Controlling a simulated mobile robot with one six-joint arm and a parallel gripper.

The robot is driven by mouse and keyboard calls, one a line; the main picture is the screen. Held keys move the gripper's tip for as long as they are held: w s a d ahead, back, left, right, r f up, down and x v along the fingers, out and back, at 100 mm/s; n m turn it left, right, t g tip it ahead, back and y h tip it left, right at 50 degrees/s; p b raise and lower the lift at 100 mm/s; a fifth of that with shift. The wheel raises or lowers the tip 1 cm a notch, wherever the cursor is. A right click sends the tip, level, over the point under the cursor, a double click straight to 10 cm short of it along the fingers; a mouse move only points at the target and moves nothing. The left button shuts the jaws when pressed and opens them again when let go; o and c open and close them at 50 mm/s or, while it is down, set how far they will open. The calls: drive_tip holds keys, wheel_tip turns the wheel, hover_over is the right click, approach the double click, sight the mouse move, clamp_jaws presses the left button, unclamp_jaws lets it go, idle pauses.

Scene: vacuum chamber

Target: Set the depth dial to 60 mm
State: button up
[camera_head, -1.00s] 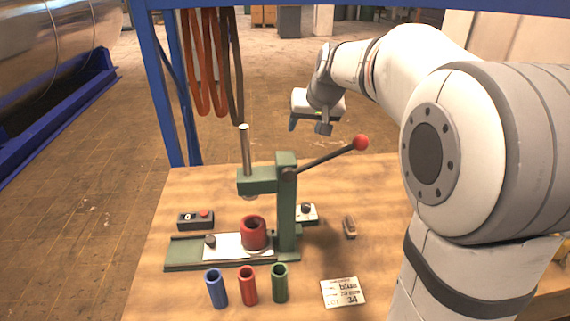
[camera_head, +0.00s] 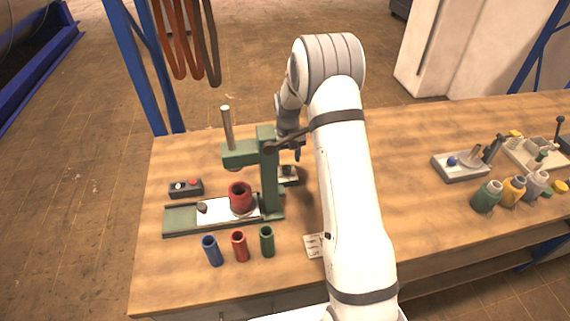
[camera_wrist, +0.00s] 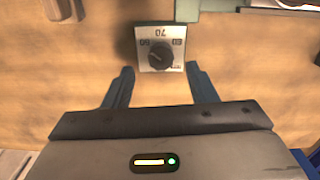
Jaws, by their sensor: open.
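The depth dial is a black round knob (camera_wrist: 160,55) on a pale square plate. In the wrist view the plate bears a 70 at its top edge and smaller numbers at both sides. A light mark shows on the knob, but its exact setting is too small to read. In the head view the dial box (camera_head: 289,174) sits on the table just right of the green press column. My gripper (camera_wrist: 159,70) is open and empty, its fingertips on either side of the plate's near edge. In the head view my gripper (camera_head: 298,152) is partly hidden behind my arm and the press lever.
The green press (camera_head: 268,185) stands close left of my gripper, with a red cup (camera_head: 240,197) on its base. Blue, red and green tubes (camera_head: 239,246) stand in front. A button box (camera_head: 186,187) is left. A card (camera_head: 314,246) is partly hidden. Bottles (camera_head: 487,196) stand far right.

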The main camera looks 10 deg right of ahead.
sight(287, 167)
drive_tip(key=shift+a+f+p, duration=0.1)
drive_tip(key=shift+f+p, duration=0.5)
drive_tip(key=shift+f, duration=1.85)
drive_tip(key=c, duration=1)
drive_tip(key=shift+f+b, duration=0.15)
drive_tip(key=shift+b, duration=0.55)
drive_tip(key=shift+n+b, duration=0.8)
drive_tip(key=shift+b, duration=0.1)
drive_tip(key=shift+r+n, duration=0.2)
drive_tip(key=shift+n, duration=0.2)
drive_tip(key=o, duration=1)
